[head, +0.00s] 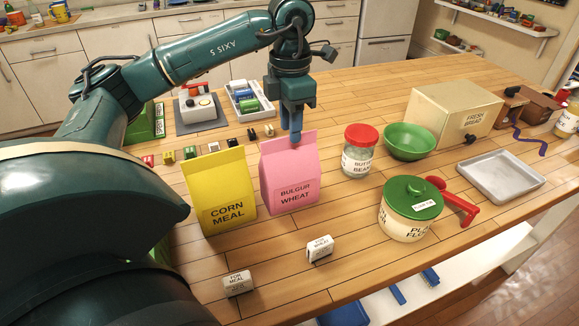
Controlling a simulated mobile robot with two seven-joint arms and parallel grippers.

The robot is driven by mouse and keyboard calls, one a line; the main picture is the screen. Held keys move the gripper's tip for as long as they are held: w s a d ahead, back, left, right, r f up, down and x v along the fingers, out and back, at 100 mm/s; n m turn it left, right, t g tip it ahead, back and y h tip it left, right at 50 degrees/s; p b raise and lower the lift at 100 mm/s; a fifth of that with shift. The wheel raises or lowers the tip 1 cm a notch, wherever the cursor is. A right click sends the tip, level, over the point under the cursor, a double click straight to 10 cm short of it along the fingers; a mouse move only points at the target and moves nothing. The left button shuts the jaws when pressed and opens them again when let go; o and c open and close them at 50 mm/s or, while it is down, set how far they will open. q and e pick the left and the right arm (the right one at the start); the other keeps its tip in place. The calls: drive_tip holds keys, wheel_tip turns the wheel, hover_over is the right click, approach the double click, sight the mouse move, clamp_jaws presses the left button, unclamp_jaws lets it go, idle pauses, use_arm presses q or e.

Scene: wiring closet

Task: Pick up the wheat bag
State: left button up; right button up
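The wheat bag (290,178) is a pink paper bag labelled "BULGUR WHEAT". It stands upright on the wooden counter, just right of a yellow corn meal bag (219,188). My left gripper (296,138) points down at the top edge of the pink bag, with a blue finger overlapping that edge. The other finger is mostly hidden behind the front one, so I cannot tell whether the gripper is open or shut on the bag. My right gripper is not in view.
A red-lidded jar (359,152) and a green bowl (409,141) stand right of the bag. A green-lidded canister (411,210) is at front right. Small label blocks (319,248) lie in front. A white tray (248,100) is behind. The front centre counter is mostly clear.

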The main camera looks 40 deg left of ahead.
sight(289, 170)
use_arm(q)
drive_tip(key=shift+s+f, duration=0.1)
drive_tip(key=shift+f, duration=1.65)
clamp_jaws()
